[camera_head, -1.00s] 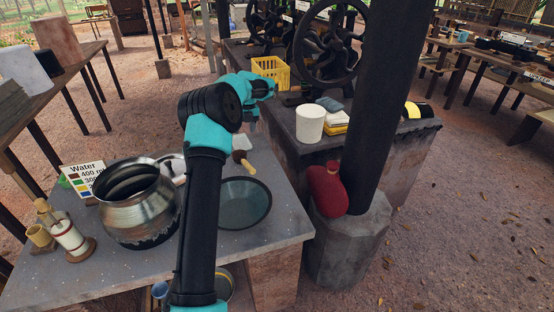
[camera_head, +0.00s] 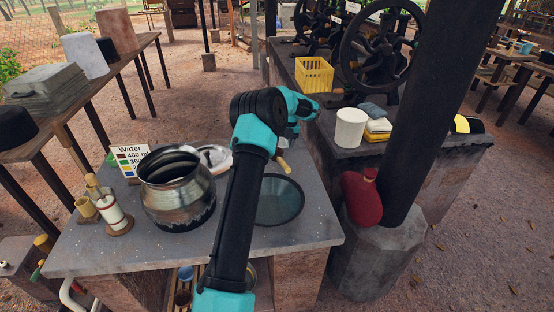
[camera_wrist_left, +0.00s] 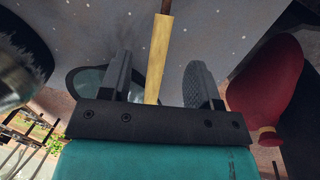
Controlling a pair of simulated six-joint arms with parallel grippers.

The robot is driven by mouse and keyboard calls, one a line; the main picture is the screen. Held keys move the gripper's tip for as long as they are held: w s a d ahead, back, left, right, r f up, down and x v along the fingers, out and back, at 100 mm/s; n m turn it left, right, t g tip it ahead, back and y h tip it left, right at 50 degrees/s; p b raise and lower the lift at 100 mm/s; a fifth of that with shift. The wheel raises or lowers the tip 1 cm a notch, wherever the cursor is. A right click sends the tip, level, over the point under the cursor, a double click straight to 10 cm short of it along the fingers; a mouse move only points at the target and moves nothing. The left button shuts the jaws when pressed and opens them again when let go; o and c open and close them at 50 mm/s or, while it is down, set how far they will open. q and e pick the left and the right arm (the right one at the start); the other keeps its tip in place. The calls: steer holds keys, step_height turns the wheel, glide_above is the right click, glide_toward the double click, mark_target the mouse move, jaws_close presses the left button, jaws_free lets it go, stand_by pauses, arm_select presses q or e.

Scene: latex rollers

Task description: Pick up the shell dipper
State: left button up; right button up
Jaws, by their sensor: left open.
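The shell dipper's pale wooden handle (camera_head: 284,166) shows just below my left gripper (camera_head: 293,132) in the head view, above the round dark pan; the gripper hides the bowl. In the left wrist view a light wooden handle (camera_wrist_left: 158,58), darker at its far end, runs between the two black fingers of my left gripper (camera_wrist_left: 160,82). The fingers stand apart with a gap on each side of the handle. The bowl cannot be made out in the wrist view. My right gripper is not in view.
A metal pot (camera_head: 178,190), a round pan (camera_head: 281,203) and a white-and-red cylinder (camera_head: 112,212) stand on the grey table (camera_head: 135,250). A dark post with a red bottle (camera_head: 362,197) is to the right. A white bucket (camera_head: 350,128) stands on the roller table.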

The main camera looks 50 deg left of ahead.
mark_target(281, 158)
arm_select(q)
steer(key=f, duration=0.4)
steer(key=shift+s+a+f, duration=0.15)
steer(key=shift+s+a, duration=0.05)
steer(key=shift+s, duration=0.15)
steer(key=shift+s+f, duration=0.2)
steer(key=shift+f, duration=1.1)
steer(key=shift+s+f, duration=0.15)
steer(key=shift+f, duration=1.15)
steer(key=c, duration=1)
steer(key=shift+c, duration=0.2)
steer(key=shift+r, duration=0.15)
